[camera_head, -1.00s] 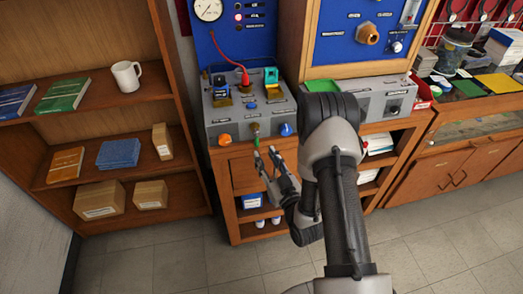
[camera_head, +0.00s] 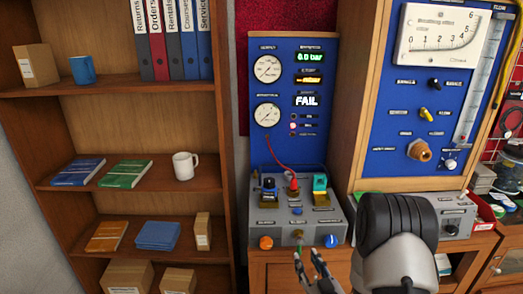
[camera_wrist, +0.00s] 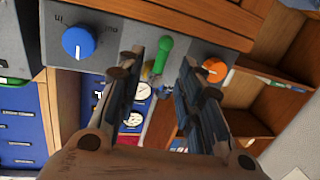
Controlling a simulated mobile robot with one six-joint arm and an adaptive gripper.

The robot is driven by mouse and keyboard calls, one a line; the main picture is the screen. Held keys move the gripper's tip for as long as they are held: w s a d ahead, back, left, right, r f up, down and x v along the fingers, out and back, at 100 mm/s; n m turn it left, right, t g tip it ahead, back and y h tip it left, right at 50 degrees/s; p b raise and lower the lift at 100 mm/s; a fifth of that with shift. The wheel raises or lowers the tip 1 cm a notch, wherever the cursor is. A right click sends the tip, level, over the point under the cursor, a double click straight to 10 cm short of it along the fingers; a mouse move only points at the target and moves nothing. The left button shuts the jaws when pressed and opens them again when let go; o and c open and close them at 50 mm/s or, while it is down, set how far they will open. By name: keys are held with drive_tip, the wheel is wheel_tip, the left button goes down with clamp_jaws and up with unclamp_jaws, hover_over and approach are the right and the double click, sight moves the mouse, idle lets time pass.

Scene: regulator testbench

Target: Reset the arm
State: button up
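My gripper (camera_head: 306,255) is at the front of the grey control box (camera_head: 334,222) on the bench, low in the head view. In the wrist view my gripper (camera_wrist: 161,58) has its two fingers apart, with nothing held between them. A green-tipped lever (camera_wrist: 163,52) shows in the gap between the fingertips; contact cannot be told. A blue knob (camera_wrist: 78,42) is left of the fingers and an orange knob (camera_wrist: 214,69) is right of them. My arm reaches in from the lower right of the head view.
The blue panel has two gauges and a display reading FAIL (camera_head: 307,100). A red cable (camera_head: 277,158) runs down to the box. A second panel with a large meter (camera_head: 438,35) stands right. A bookshelf (camera_head: 150,92) with a white mug (camera_head: 185,165) is left.

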drive_tip(key=s+d+r+m+g+h, duration=0.15)
drive_tip(key=s+r+g+h, duration=0.35)
drive_tip(key=r, duration=0.9)
drive_tip(key=s+a+r+g, duration=0.1)
drive_tip(key=s+r+g, duration=0.1)
drive_tip(key=s, duration=1.1)
drive_tip(key=s+a+r+m+g+y, duration=0.1)
drive_tip(key=s+r+g, duration=0.2)
drive_tip(key=s, duration=1)
drive_tip(key=shift+s+r+g, duration=0.25)
drive_tip(key=shift+s+g, duration=0.1)
drive_tip(key=shift+g, duration=0.65)
drive_tip(key=shift+m, duration=0.25)
